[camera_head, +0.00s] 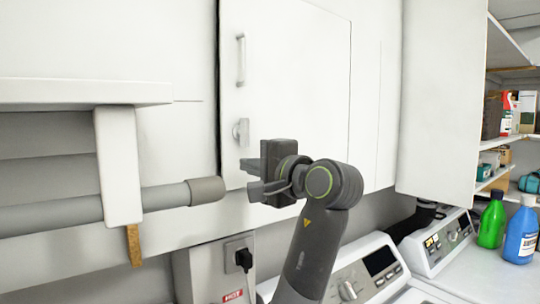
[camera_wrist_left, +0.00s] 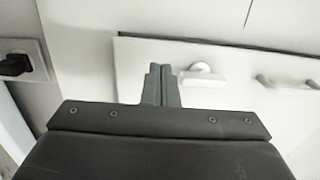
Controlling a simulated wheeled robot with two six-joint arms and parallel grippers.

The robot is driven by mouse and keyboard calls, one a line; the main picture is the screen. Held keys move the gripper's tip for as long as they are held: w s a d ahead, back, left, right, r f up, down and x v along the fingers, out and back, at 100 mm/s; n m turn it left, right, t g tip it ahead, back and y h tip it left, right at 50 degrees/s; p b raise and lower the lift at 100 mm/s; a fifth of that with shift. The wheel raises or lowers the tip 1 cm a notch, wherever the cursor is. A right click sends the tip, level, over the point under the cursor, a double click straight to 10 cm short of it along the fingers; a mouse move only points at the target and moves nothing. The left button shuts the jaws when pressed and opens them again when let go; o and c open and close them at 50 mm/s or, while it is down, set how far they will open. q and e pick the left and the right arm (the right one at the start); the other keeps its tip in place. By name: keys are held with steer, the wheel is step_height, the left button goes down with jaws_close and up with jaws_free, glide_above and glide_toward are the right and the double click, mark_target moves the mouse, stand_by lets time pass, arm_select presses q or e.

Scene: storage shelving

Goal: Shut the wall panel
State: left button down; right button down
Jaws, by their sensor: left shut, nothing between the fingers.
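The white wall panel (camera_head: 290,80) is set in the white wall, with a bar handle (camera_head: 241,60) and a small latch knob (camera_head: 241,131) near its left edge. A dark gap runs along that left edge, so the panel looks slightly ajar. My left gripper (camera_head: 252,178) is shut and empty, in front of the panel's lower left corner, below the knob. In the left wrist view the closed fingers (camera_wrist_left: 162,84) overlap the panel (camera_wrist_left: 135,75), beside the knob (camera_wrist_left: 204,75); the bar handle (camera_wrist_left: 288,84) is farther right. Whether they touch the panel I cannot tell.
A grey pipe (camera_head: 70,213) and white shelf bracket (camera_head: 118,165) stand at left. An outlet with a black plug (camera_head: 243,259) is below. White machines (camera_head: 350,275) stand beneath; green (camera_head: 491,222) and blue (camera_head: 521,232) bottles are at right, by open shelves (camera_head: 510,137).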

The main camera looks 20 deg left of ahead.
mark_target(230, 157)
arm_select(q)
steer(key=p+x, duration=0.2)
steer(key=x, duration=0.1)
steer(key=shift+w+a+r, duration=0.15)
steer(key=shift+a+r, duration=0.05)
steer(key=shift+a, duration=0.1)
steer(key=shift+w+a+f, duration=0.15)
steer(key=shift+a, duration=0.15)
steer(key=p+x, duration=0.1)
steer(key=x, duration=0.2)
steer(key=shift+w+a, duration=0.15)
steer(key=shift+a, duration=0.1)
steer(key=shift+r, duration=0.35)
